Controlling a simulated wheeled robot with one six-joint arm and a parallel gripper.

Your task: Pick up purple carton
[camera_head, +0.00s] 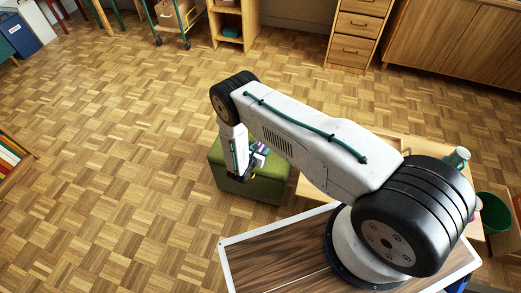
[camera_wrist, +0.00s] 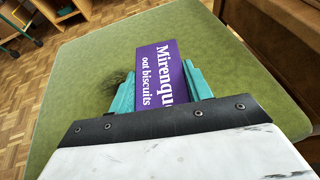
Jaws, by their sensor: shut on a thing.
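The purple carton (camera_wrist: 158,77) has white lettering that reads "Mirenqu" and "oat biscuits". In the wrist view it sits between the two teal fingers of my gripper (camera_wrist: 160,92), which are shut on it. The carton is over the green top of a padded stool (camera_wrist: 75,65); I cannot tell whether it still touches the top. In the head view my gripper (camera_head: 246,172) is over the green stool (camera_head: 250,190), and my arm hides most of the carton. The carton's lower end is hidden by my gripper in the wrist view.
A light wooden table (camera_head: 405,147) stands right of the stool, partly behind my arm, with a pale green bottle-like thing (camera_head: 458,157) by it. A green bin (camera_head: 493,212) is at the right. Drawers (camera_head: 357,35) and cabinets line the back.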

